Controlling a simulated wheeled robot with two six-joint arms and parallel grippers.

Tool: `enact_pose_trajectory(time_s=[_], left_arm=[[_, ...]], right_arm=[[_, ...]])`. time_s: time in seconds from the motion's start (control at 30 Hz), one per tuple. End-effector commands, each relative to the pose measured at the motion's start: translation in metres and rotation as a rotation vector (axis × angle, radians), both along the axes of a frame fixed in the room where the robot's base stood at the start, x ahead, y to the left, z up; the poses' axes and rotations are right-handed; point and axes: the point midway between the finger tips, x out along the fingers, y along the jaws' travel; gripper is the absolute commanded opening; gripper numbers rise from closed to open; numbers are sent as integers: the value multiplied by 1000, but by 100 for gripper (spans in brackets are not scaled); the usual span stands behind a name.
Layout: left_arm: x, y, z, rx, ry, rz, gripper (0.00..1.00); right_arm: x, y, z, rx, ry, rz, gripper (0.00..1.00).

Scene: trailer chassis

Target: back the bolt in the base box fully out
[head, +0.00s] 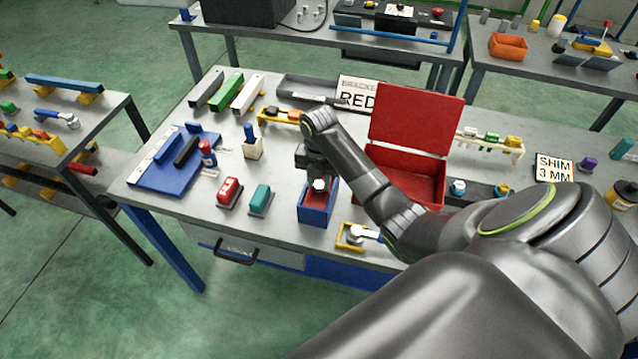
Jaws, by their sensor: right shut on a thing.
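The base box (313,215) is a small blue box with a red inside, standing near the front edge of the workbench. A silver bolt head (319,184) shows at its top. My right gripper (317,177) points down from above into the box and is shut on the bolt. The fingers and wrist cover part of the bolt and the box's inside, so how deep the bolt sits cannot be told. My left gripper is not in view.
Red (229,192) and teal (260,198) blocks stand left of the box. A yellow frame with a silver-and-blue tool (358,234) lies at front right. A blue fixture plate (150,178) lies far left.

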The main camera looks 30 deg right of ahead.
Motion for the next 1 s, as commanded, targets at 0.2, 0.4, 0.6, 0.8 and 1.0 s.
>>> enact_pose_trajectory(time_s=[0.2, 0.4, 0.6, 0.8, 1.0], left_arm=[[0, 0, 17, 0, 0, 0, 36], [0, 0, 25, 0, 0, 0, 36], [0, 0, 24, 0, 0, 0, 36], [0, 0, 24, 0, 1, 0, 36], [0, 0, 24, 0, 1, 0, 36]], right_arm=[[1, 0, 17, -1, -3, 1, 8], [1, 0, 25, -1, -3, 1, 8], [1, -1, 36, -2, -4, 1, 8], [1, -1, 48, -1, -3, 1, 8], [1, 0, 60, -1, -3, 0, 8]])
